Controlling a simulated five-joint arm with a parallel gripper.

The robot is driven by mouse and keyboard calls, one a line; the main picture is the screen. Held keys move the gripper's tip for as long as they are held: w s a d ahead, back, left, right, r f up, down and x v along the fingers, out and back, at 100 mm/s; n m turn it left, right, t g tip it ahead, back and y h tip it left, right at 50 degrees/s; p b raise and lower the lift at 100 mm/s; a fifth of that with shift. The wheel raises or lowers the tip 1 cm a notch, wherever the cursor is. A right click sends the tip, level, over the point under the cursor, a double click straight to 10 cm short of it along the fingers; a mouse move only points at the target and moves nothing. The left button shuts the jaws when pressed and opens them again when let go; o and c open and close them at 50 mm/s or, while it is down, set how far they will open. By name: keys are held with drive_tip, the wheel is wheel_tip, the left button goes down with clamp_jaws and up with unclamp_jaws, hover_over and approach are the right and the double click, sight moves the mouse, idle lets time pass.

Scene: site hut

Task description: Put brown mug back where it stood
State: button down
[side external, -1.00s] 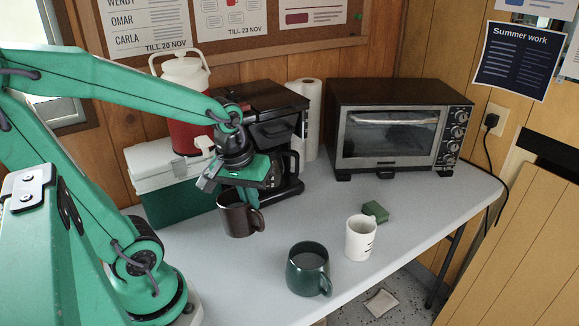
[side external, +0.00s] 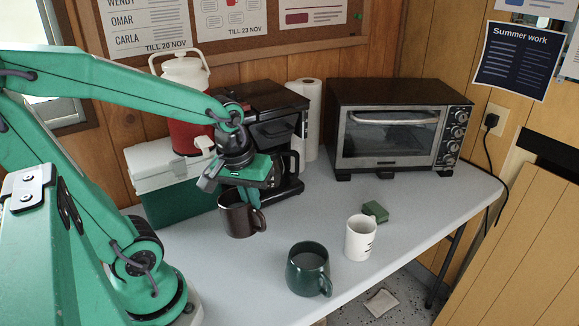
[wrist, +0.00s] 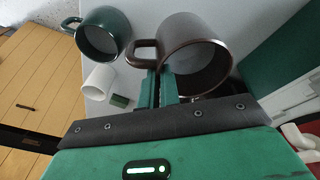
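The brown mug (side external: 236,221) stands upright at the front of the coffee maker, handle to the right. It fills the upper middle of the wrist view (wrist: 192,50), its mouth towards the camera. My gripper (side external: 250,197) reaches down to its rim close to the handle. In the wrist view my gripper (wrist: 160,84) has its two fingers close together at the mug's wall, one over the mouth and one outside by the handle. It looks shut on the wall. Whether the mug's base touches the table is hard to tell.
The coffee maker (side external: 285,120), cool box (side external: 170,180) and toaster oven (side external: 395,130) line the back. The table (side external: 420,210) is clear at right.

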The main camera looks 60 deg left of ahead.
drive_tip(key=shift+w, duration=0.1)
drive_tip(key=shift+w+d+r, duration=0.15)
drive_tip(key=shift+w+d, duration=0.05)
drive_tip(key=shift+w, duration=0.2)
drive_tip(key=w+d+m, duration=0.7)
drive_tip(key=w+d, duration=0.2)
drive_tip(key=w, duration=0.3)
drive_tip(key=shift+w+d+m+h, duration=0.3)
drive_tip(key=shift+w+h, duration=0.05)
drive_tip(key=shift+h, duration=0.05)
drive_tip(key=w+a+f, duration=0.5)
drive_tip(key=a+f, duration=0.2)
drive_tip(key=a, duration=0.3)
drive_tip(key=shift+a+y, duration=0.3)
drive_tip(key=shift+s+x, duration=0.2)
drive_tip(key=shift+x, duration=0.75)
drive_tip(key=shift+s+x, duration=0.2)
drive_tip(key=shift+x, duration=0.75)
